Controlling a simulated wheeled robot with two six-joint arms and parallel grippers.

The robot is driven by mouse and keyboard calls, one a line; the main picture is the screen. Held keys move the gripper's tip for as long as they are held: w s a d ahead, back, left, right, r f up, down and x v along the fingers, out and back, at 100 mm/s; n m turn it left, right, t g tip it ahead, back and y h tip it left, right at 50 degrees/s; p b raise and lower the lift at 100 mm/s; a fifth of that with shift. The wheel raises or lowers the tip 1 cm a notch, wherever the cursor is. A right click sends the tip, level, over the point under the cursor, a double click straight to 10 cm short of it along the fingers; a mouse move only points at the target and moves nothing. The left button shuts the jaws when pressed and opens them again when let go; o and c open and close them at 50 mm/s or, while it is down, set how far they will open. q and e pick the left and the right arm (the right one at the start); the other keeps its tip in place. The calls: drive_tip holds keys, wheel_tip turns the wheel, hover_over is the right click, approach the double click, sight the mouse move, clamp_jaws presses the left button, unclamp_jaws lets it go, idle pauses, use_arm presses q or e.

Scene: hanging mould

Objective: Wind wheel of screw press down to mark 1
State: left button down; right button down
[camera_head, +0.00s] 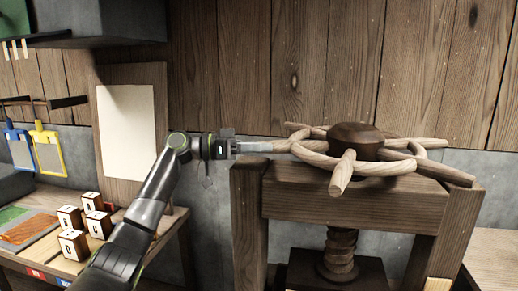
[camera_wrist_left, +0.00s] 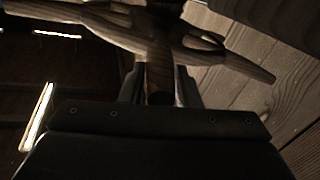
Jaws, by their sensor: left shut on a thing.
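The wooden wheel (camera_head: 394,161) of the screw press lies level on top of the press frame (camera_head: 345,201), with several spokes sticking out past its rim and a dark round hub (camera_head: 357,137). The wooden screw (camera_head: 341,250) runs down below the crossbeam to a dark block (camera_head: 335,275). My left gripper (camera_head: 268,147) reaches in from the left and is shut on the end of the left spoke. In the left wrist view the wheel (camera_wrist_left: 150,45) is ahead, with a spoke end between the fingers (camera_wrist_left: 158,85). I cannot make out mark 1. My right gripper is not in view.
A table with lettered cubes (camera_head: 74,244) stands at the left. A board with pale paper (camera_head: 126,120) is behind my left arm. Blue and yellow tags (camera_head: 47,152) hang at the far left. A plank wall is close behind the wheel. A wooden surface (camera_head: 495,258) is at the right.

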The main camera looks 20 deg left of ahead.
use_arm(q)
drive_tip(key=c, duration=1.4)
unclamp_jaws()
drive_tip(key=shift+r, duration=0.7)
drive_tip(key=shift+o, duration=1.1)
drive_tip(key=shift+s+d+r, duration=0.1)
drive_tip(key=shift+s, duration=0.05)
drive_tip(key=shift+o, duration=0.4)
drive_tip(key=shift+s+d, duration=0.1)
drive_tip(key=shift+s, duration=0.05)
drive_tip(key=shift+f, duration=0.3)
drive_tip(key=shift+a+f, duration=0.1)
drive_tip(key=shift+a, duration=0.3)
drive_tip(key=b+v, duration=0.5)
drive_tip(key=v, duration=1.1)
drive_tip(key=shift+s+a, duration=0.25)
drive_tip(key=shift+a, duration=0.05)
